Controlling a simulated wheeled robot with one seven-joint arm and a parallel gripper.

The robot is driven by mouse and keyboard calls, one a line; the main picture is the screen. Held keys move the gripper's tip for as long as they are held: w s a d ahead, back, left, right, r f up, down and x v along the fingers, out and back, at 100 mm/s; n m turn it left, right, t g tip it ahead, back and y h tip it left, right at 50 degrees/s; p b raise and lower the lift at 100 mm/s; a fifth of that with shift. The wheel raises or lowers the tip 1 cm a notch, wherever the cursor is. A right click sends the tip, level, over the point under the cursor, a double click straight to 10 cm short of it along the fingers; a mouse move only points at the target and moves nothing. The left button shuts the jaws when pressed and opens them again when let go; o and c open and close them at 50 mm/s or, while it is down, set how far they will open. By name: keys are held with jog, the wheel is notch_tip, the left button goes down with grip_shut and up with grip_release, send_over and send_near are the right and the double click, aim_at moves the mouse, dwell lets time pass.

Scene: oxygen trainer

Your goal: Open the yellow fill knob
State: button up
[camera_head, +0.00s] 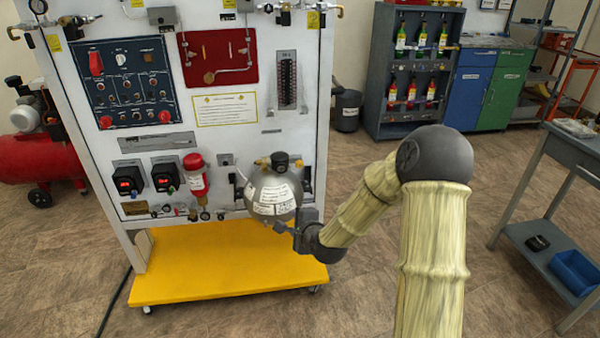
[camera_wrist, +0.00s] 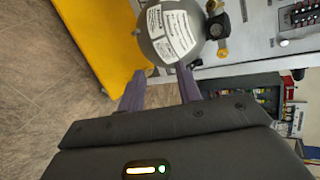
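A grey metal sphere (camera_head: 268,194) with white labels is mounted low on the white trainer panel. On top of it sit a black knob (camera_head: 281,161) and a brass-yellow fitting (camera_head: 262,163). In the wrist view the sphere (camera_wrist: 172,28) fills the top middle, with the black knob (camera_wrist: 218,26) and a small yellow knob-like part (camera_wrist: 223,53) at its right. I cannot tell for certain which yellow part is the fill knob. My gripper (camera_wrist: 160,70) is open, its two dark fingers apart with nothing visible between them. In the head view my gripper (camera_head: 284,229) is just below the sphere.
The panel stands on a yellow wheeled base (camera_head: 220,265). A red cylinder (camera_head: 195,175) and black gauges (camera_head: 165,177) are left of the sphere. A red compressor tank (camera_head: 40,158) stands far left, a grey table (camera_head: 575,155) far right. Floor between is clear.

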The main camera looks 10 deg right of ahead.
aim_at(300, 166)
jog(key=w+d+r+m+t+h+b, duration=0.1)
jog(key=w+d+m+t+h, duration=0.2)
jog(key=m, duration=1.1)
jog(key=w+d+t, duration=0.2)
jog(key=w+t, duration=0.1)
jog(key=shift+w+d+r+m+b, duration=0.3)
jog(key=shift+w+r+m, duration=0.05)
jog(key=shift+m, duration=0.05)
jog(key=w+b, duration=0.1)
jog(key=w, duration=1.6)
jog(key=shift+w+b, duration=0.2)
jog(key=shift+b, duration=0.1)
jog(key=c, duration=0.7)
